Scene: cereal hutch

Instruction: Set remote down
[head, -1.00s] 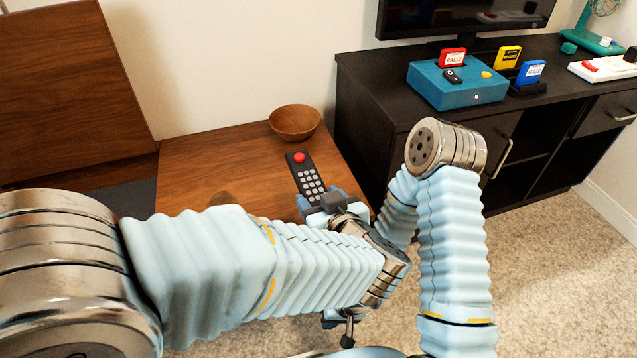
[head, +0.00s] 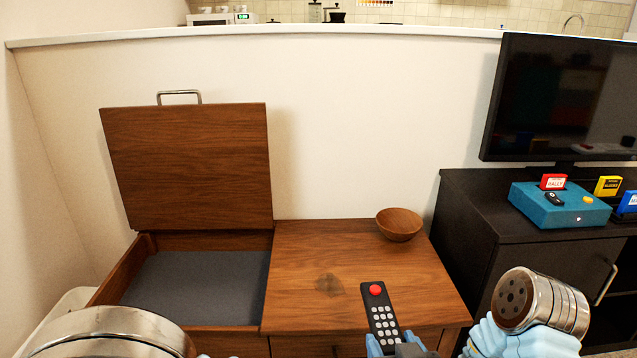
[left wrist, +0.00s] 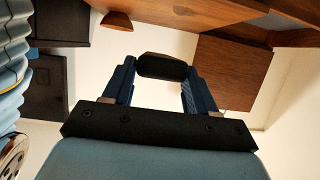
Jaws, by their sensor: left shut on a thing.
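The remote (head: 381,314) is black with a red button and rows of grey buttons. My left gripper (head: 392,345) is shut on its near end at the bottom of the head view. In the left wrist view the remote (left wrist: 162,67) shows end-on between the two blue fingers of the left gripper (left wrist: 160,85). In the head view it overlaps the front right of the wooden hutch top (head: 310,260); I cannot tell whether it touches the wood. My right arm shows at the lower right, but its gripper is out of view.
A wooden bowl (head: 399,224) stands at the back right of the top. Left of it, a lid (head: 188,165) stands raised over an open compartment with a grey floor (head: 195,288). A dark cabinet (head: 540,246) with a teal console (head: 560,207) and a television (head: 560,100) stands right.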

